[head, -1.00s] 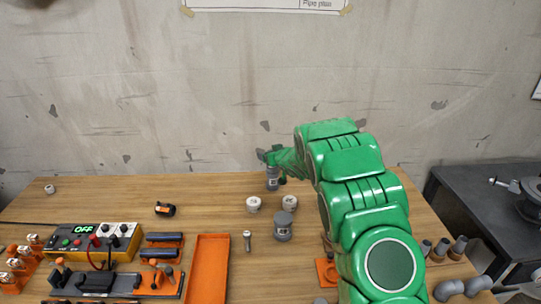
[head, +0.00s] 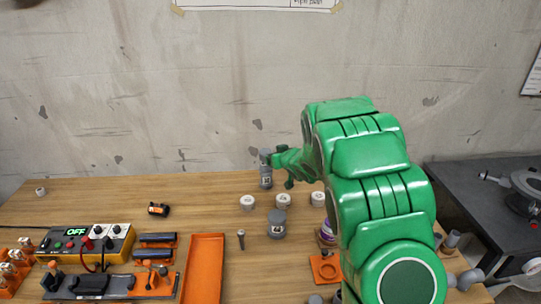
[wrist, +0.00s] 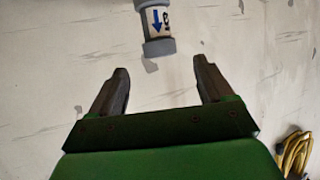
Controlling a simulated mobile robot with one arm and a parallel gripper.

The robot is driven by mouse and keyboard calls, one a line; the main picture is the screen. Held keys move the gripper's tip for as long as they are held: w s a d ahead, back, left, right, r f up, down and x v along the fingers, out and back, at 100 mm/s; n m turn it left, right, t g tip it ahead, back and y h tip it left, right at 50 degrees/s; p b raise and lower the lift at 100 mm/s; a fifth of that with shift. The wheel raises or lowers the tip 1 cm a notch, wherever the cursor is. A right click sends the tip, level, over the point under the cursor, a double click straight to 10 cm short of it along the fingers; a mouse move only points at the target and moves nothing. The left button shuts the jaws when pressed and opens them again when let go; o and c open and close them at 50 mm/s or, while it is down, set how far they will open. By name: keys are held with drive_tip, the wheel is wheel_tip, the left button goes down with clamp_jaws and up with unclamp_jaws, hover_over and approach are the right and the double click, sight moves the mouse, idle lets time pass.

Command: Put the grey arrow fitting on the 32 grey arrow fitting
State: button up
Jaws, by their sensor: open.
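A grey fitting column (head: 265,181) stands upright at the back of the table in the head view, with a label on its lower part. A plain grey upper part (head: 265,157) sits on top of it; I cannot tell whether this is a separate fitting. My gripper (head: 279,160) is just right of the column's top. In the wrist view, a grey fitting (wrist: 157,22) with a white label, a blue arrow and partly readable digits is cut off by the top edge. My gripper (wrist: 161,78) is open and empty there, its fingertips short of the fitting.
White round fittings (head: 248,202) and a wider grey fitting (head: 277,224) stand in front of the column. An orange tray (head: 205,268), a power box (head: 92,242) and tool holders fill the front left. The back left of the table is mostly clear.

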drive_tip(key=shift+v, duration=1.15)
